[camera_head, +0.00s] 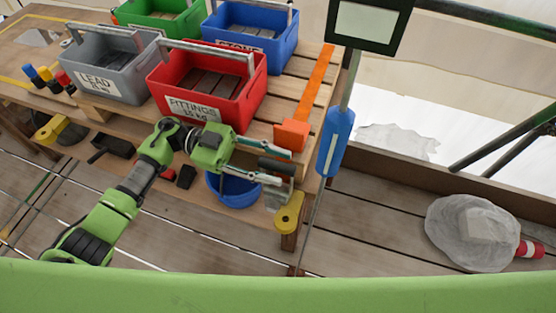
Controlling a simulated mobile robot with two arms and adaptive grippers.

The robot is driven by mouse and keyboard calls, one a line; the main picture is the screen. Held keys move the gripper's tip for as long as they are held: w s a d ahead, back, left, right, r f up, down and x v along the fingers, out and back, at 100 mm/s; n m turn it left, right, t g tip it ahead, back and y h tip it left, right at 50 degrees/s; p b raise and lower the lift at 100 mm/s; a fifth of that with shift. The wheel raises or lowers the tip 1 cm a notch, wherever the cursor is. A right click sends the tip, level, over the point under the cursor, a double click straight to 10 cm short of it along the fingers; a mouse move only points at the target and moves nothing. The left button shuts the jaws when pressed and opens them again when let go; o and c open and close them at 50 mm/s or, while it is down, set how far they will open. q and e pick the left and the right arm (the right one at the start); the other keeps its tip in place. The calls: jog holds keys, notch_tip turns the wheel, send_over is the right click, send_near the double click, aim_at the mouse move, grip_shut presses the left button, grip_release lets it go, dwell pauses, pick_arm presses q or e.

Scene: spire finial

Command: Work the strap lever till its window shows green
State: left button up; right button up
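An orange strap (317,82) runs along the right end of the wooden bench down to an orange block (292,134) at its front edge. Below the block is a grey metal ratchet part (277,199) with a dark cylindrical lever grip (275,165). My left gripper (287,168) reaches in from the left with its two fingers apart, one above and one below the dark grip. I cannot tell whether either finger touches it. I cannot make out a window or its colour. My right gripper is not in view.
Red (245,97), grey (130,82), blue (275,50) and green (145,20) crates stand on the bench. A blue bucket (232,190) is below the gripper. A blue-sleeved post (335,140) stands just right of the strap. A covered bundle (470,232) lies on the right floor.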

pick_arm(q)
jog(key=shift+d, duration=0.5)
jog(key=shift+s, duration=0.1)
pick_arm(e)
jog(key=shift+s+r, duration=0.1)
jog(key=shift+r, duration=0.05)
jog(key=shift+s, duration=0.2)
pick_arm(q)
grip_shut()
jog(key=s+m, duration=0.1)
jog(key=s, duration=0.1)
jog(key=s+a+f+m, duration=0.1)
jog(key=shift+s+a+m, duration=0.1)
jog(key=shift+s+m, duration=0.2)
jog(key=shift+s, duration=0.1)
grip_release()
jog(key=shift+r, duration=0.1)
